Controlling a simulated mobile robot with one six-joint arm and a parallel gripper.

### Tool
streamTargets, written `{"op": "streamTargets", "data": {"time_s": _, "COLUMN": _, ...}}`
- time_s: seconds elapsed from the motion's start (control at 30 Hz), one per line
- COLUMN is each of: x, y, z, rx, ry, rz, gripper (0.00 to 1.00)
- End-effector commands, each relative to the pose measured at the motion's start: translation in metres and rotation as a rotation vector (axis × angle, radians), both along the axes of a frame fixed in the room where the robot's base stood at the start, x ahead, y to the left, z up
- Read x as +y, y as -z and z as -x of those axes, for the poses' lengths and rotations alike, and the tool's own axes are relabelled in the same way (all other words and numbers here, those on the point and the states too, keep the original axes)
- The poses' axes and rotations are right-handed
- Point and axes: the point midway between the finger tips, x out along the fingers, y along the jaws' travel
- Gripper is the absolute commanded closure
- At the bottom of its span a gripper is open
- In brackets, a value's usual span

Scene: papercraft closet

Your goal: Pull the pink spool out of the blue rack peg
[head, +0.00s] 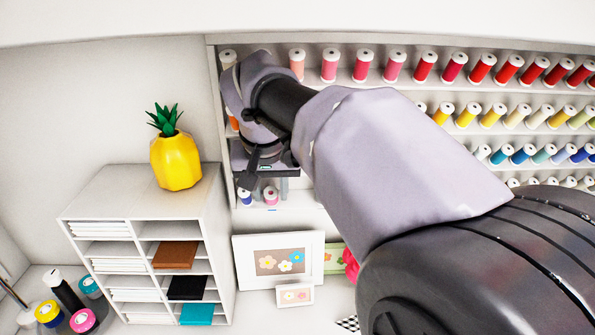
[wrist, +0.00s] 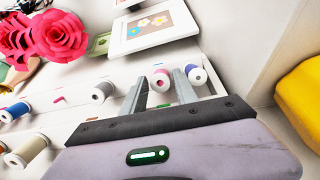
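The pink spool (head: 271,195) with a white top sits on the lowest visible shelf of the rack, right of a blue spool (head: 244,197). In the wrist view the pink spool (wrist: 160,81) shows between and just beyond the two fingers of my gripper (wrist: 160,78). The fingers are apart, with a gap on either side of the spool. The purple-blue spool (wrist: 197,75) stands just outside the right finger. In the head view my gripper (head: 268,184) hangs in front of the rack (head: 213,100), which looks white. The peg is hidden.
Rows of coloured spools (head: 430,65) fill the shelves to the right. Framed flower pictures (head: 278,262) stand below the rack, with a pink rose (wrist: 65,35) beside them. A white paper organiser (head: 150,215) with a yellow pineapple (head: 176,160) stands left.

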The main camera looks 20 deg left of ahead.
Motion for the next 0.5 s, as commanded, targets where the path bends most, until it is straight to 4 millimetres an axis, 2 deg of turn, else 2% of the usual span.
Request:
{"op": "streamTargets", "data": {"time_s": 0.03, "x": 0.0000, "y": -0.0001, "z": 0.0001, "rx": 0.000, "ry": 0.000, "rz": 0.000, "gripper": 0.76}}
{"op": "streamTargets", "data": {"time_s": 0.17, "x": -0.0001, "y": -0.0001, "z": 0.0002, "rx": 0.000, "ry": 0.000, "rz": 0.000, "gripper": 1.00}}
{"op": "streamTargets", "data": {"time_s": 0.2, "x": -0.0001, "y": -0.0001, "z": 0.0002, "rx": 0.000, "ry": 0.000, "rz": 0.000, "gripper": 1.00}}
{"op": "streamTargets", "data": {"time_s": 0.23, "x": -0.0001, "y": -0.0002, "z": 0.0002, "rx": 0.000, "ry": 0.000, "rz": 0.000, "gripper": 0.77}}
{"op": "streamTargets", "data": {"time_s": 0.33, "x": -0.0001, "y": -0.0002, "z": 0.0003, "rx": 0.000, "ry": 0.000, "rz": 0.000, "gripper": 0.96}}
{"op": "streamTargets", "data": {"time_s": 0.37, "x": -0.0001, "y": -0.0002, "z": 0.0002, "rx": 0.000, "ry": 0.000, "rz": 0.000, "gripper": 1.00}}
{"op": "streamTargets", "data": {"time_s": 0.5, "x": -0.0001, "y": -0.0006, "z": 0.0003, "rx": 0.000, "ry": 0.000, "rz": 0.000, "gripper": 1.00}}
